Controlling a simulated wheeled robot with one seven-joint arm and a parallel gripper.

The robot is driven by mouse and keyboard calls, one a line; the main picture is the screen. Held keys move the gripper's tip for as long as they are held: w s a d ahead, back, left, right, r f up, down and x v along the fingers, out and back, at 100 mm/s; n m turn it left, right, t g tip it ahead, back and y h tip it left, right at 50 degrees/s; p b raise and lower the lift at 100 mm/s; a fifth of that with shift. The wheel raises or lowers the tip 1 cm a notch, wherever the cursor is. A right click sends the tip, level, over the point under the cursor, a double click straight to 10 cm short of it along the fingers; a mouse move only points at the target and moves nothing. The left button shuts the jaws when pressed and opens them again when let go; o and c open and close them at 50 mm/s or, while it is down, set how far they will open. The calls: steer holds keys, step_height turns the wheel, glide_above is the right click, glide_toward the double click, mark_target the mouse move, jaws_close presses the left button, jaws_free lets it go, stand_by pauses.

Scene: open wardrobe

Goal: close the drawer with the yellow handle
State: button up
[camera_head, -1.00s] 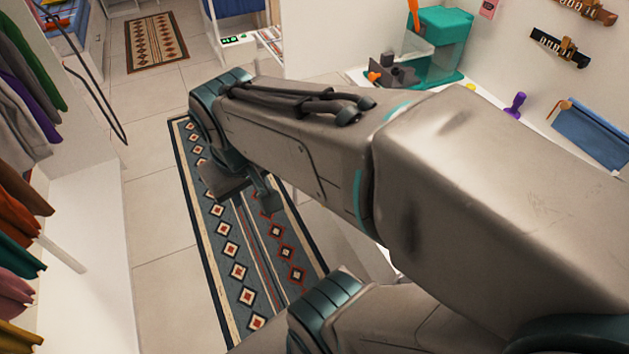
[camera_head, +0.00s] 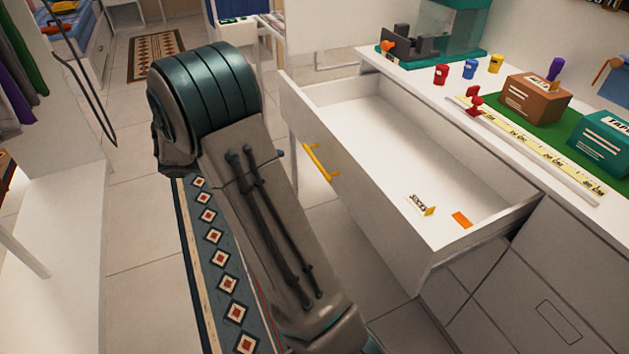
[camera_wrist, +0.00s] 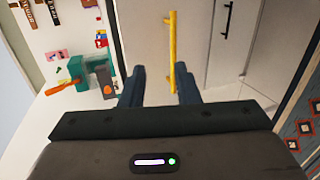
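The white drawer (camera_head: 405,235) is pulled well out of the cabinet in the head view. Its yellow handle (camera_head: 320,162) is on the front face, which points left. A small tag and an orange piece lie inside the drawer. In the wrist view the yellow handle (camera_wrist: 173,50) lies ahead of my gripper (camera_wrist: 158,72), nearer its right finger. The fingers are apart with nothing seen between them. I cannot tell how far the handle is from the fingertips. My arm hides the gripper in the head view.
The white countertop (camera_head: 375,57) above the drawer holds a brown box (camera_head: 534,98), a teal box (camera_head: 604,143) and several small items. A patterned rug (camera_head: 215,235) lies left of the drawer. A black handle (camera_wrist: 227,18) shows in the wrist view. Clothes hang at far left.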

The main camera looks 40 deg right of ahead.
mark_target(317, 162)
step_height(317, 162, down, 5)
steer(key=w+h+b, duration=0.2)
steer(key=w, duration=0.1)
steer(key=b+x, duration=0.1)
steer(key=x, duration=1.3)
steer(key=shift+d, duration=0.25)
steer(key=shift+c, duration=0.3)
jaws_close()
